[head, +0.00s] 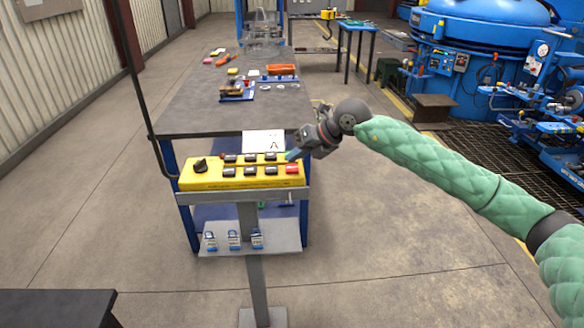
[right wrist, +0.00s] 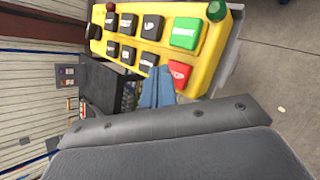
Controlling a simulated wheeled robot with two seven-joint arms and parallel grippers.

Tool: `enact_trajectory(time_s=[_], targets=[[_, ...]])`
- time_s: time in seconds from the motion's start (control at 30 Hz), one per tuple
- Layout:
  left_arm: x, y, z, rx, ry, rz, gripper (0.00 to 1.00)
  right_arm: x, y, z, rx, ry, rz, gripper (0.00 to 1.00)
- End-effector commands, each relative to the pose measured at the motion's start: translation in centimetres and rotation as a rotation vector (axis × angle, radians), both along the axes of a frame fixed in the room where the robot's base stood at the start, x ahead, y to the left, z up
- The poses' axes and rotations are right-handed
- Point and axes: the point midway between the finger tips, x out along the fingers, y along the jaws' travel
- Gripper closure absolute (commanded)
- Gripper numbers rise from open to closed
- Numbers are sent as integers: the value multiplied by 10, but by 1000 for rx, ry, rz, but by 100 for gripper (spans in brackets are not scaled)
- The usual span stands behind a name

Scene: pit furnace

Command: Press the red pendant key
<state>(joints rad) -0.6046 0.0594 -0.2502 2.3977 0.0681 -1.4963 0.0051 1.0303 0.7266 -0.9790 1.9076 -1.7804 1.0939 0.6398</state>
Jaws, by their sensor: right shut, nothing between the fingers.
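The yellow pendant box (head: 215,181) lies on a grey stand, with a black knob and two rows of keys. The red key (head: 292,169) is at the right end of its near row. In the right wrist view the red key (right wrist: 180,74) is partly hidden by my fingertips. The green key (right wrist: 186,33) is beside it. My right gripper (head: 292,155) is shut and empty, its blue fingertips over the right end of the box, close to the red key. The fingertips (right wrist: 157,88) overlap the red key's edge; I cannot tell whether they touch it. My left gripper is not in view.
A black cable (head: 135,85) runs at the left. Blue furnace machinery (head: 480,35) stands at the right. The floor between is open.

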Motion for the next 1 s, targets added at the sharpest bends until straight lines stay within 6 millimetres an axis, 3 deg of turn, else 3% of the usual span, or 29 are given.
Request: enact_trajectory(time_s=[0.6, 1.0], targets=[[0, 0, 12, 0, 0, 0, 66, 0, 0, 47, 0, 0, 0, 100], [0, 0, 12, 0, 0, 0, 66, 0, 0, 47, 0, 0, 0, 100]])
